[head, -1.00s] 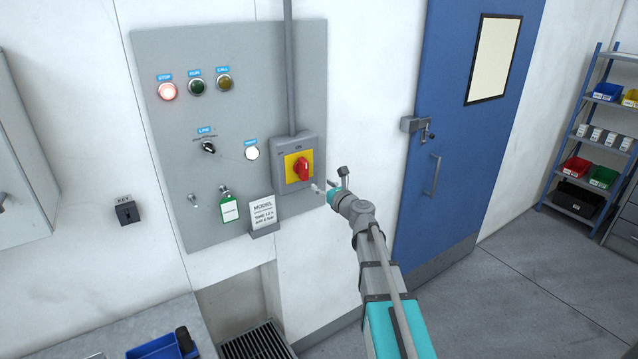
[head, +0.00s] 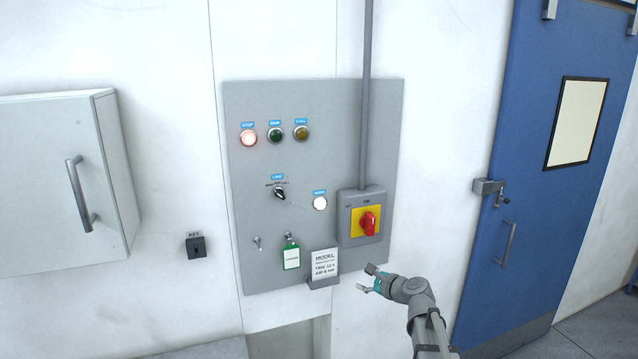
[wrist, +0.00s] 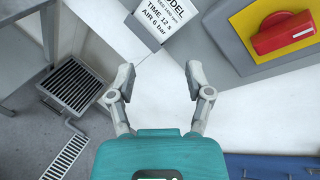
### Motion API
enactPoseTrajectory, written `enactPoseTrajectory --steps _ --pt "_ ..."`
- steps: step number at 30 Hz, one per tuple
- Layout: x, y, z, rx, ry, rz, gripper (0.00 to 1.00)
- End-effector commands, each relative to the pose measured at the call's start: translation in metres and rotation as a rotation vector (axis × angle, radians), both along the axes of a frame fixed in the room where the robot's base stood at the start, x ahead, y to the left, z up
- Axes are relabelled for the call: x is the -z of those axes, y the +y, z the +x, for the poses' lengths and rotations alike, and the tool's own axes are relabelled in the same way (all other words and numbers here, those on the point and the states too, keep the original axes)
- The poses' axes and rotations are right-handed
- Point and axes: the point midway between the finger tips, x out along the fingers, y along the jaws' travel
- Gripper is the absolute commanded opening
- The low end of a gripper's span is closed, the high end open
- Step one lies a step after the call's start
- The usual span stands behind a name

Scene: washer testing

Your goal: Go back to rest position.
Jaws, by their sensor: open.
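My gripper (head: 366,279) is open and empty, in front of the lower right of the grey control panel (head: 240,210). In the head view it is below the red rotary switch (head: 369,223) and right of the MODEL card (head: 324,263), apart from both. In the wrist view the two fingers of my gripper (wrist: 160,85) are spread wide with bare white wall between them. The MODEL card (wrist: 160,22) shows at the top and the red switch (wrist: 285,33) at the upper right.
A white wall cabinet (head: 50,180) stands out at the left, with a key switch (head: 196,246) beside it. A blue door (head: 530,140) is at the right. A dark floor grate (wrist: 75,88) shows in the wrist view. The wall between panel and door is clear.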

Motion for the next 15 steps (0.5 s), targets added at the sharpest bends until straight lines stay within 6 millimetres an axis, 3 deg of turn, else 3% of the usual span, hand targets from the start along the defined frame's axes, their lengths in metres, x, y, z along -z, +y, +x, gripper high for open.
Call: enactPoseTrajectory --steps 3,7,15 --pt "0.033 0.018 -0.033 -0.163 -0.021 -0.253 0.66" --pt "0.067 0.027 -0.067 -0.354 -0.036 -0.513 0.66" --pt "0.129 0.022 -0.143 -0.798 -0.036 -0.984 0.66"
